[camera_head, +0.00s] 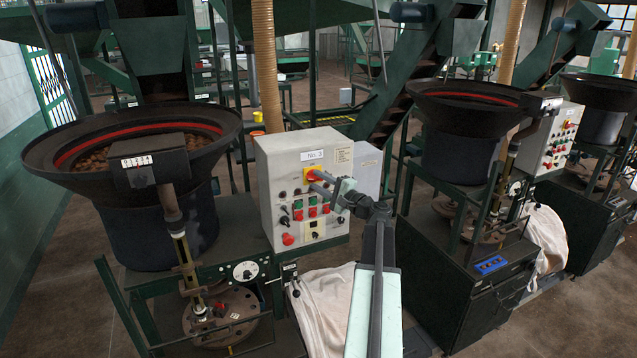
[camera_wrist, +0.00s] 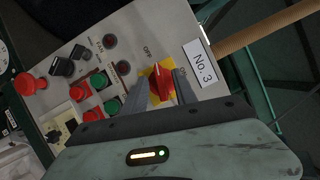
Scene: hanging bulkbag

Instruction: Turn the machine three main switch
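The machine three main switch is a red rotary handle (camera_head: 312,175) on a yellow plate, high on the front of the grey control box (camera_head: 272,205) labelled "No. 3". In the wrist view the red handle (camera_wrist: 160,82) stands nearly upright in the picture, close to an "OFF" marking. My gripper (camera_head: 318,182) is at the front of the box by the switch. In the wrist view its two fingers (camera_wrist: 163,88) are apart, one on each side of the handle. Whether they touch it is unclear. The fingers partly hide the yellow plate.
Below the switch are several red, green and black buttons (camera_wrist: 98,88) and a red mushroom button (camera_wrist: 27,84). A feeder bowl (camera_head: 60,160) stands left of the box, another machine (camera_head: 455,150) right. Pale cloth (camera_head: 325,300) hangs below the box.

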